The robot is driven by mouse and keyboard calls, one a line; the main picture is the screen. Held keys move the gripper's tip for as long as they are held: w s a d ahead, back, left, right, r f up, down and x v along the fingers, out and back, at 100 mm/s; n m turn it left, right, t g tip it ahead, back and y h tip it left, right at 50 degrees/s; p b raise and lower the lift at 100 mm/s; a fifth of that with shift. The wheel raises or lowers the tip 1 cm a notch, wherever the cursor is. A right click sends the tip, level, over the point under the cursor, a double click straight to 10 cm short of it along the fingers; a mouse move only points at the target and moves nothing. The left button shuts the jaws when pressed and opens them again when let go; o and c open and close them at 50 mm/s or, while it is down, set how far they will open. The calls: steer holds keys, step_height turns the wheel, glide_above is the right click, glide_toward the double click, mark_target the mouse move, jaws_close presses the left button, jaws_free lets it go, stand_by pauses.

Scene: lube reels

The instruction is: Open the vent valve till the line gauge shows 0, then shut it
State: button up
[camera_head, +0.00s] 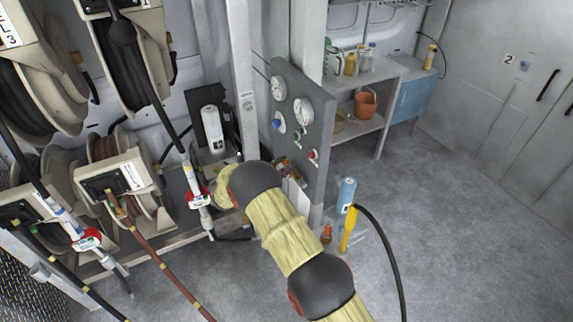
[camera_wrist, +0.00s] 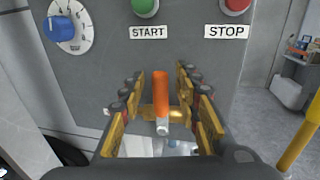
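A valve with an orange lever (camera_wrist: 160,92) and a brass body (camera_wrist: 150,114) stands below the START and STOP labels in the wrist view. My gripper (camera_wrist: 161,73) is open, with one finger on each side of the lever; I see gaps and no clear contact. In the head view my arm hides the valve, and the gripper cannot be made out. The grey panel (camera_head: 322,140) carries two white dial gauges, the larger (camera_head: 303,111) and the smaller (camera_head: 278,88). Their needles are too small to read, and labels do not show which is the line gauge.
The panel also bears a blue knob (camera_wrist: 60,28), a green START button (camera_wrist: 145,7) and a red STOP button (camera_wrist: 236,6). Hose reels (camera_head: 115,185) crowd the left. A blue canister (camera_head: 347,192) stands on the floor right of my arm. Open floor lies further right.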

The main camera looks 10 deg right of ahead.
steer(key=shift+w+d, duration=0.25)
steer(key=shift+d, duration=0.25)
steer(key=c, duration=0.8)
jaws_close()
